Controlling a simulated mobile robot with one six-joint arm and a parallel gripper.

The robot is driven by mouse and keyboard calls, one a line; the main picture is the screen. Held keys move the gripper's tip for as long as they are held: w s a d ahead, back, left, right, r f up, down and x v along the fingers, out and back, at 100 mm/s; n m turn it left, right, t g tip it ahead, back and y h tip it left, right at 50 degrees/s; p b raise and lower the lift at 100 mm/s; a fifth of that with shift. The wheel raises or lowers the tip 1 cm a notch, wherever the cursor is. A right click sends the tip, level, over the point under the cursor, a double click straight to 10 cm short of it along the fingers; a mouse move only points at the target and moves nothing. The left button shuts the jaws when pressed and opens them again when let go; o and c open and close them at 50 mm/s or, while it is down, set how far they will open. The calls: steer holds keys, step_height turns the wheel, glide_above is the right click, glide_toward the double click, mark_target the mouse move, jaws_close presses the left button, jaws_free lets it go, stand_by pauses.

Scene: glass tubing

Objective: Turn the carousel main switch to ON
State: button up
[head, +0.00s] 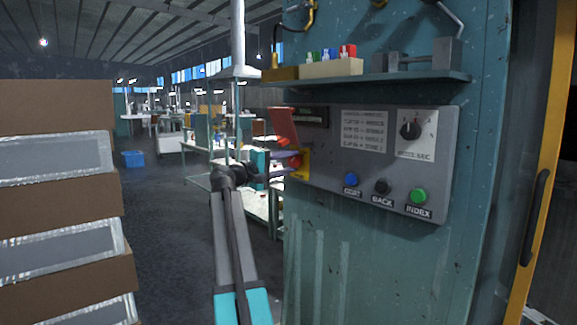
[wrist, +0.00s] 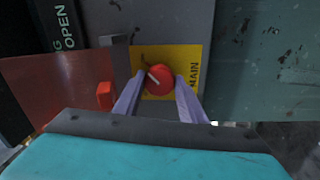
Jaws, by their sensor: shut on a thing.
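The main switch is a round red knob (wrist: 159,79) on a yellow plate (wrist: 187,53) lettered MAIN. A white line on the knob's face points to the upper left in the wrist view. In the head view the knob (head: 295,161) sits at the left end of the grey control panel (head: 330,172). My gripper (wrist: 160,82) is shut on the knob, one pale finger on each side. In the head view my gripper (head: 282,160) reaches the panel from the left. Any ON or OFF marks around the knob are not readable.
A red flap (head: 284,126) stands out above the knob; it also shows at left in the wrist view (wrist: 60,90). Blue (head: 352,180), black (head: 382,187) and green (head: 418,195) buttons and a black dial (head: 410,130) lie to the right. Stacked boxes (head: 55,160) stand far left.

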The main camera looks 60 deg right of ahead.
steer(key=shift+r, duration=0.1)
steer(key=o, duration=1)
steer(key=shift+a, duration=0.1)
steer(key=v, duration=1.3)
steer(key=shift+w+a+b, duration=0.1)
steer(key=shift+a+b, duration=0.2)
steer(key=shift+b, duration=0.05)
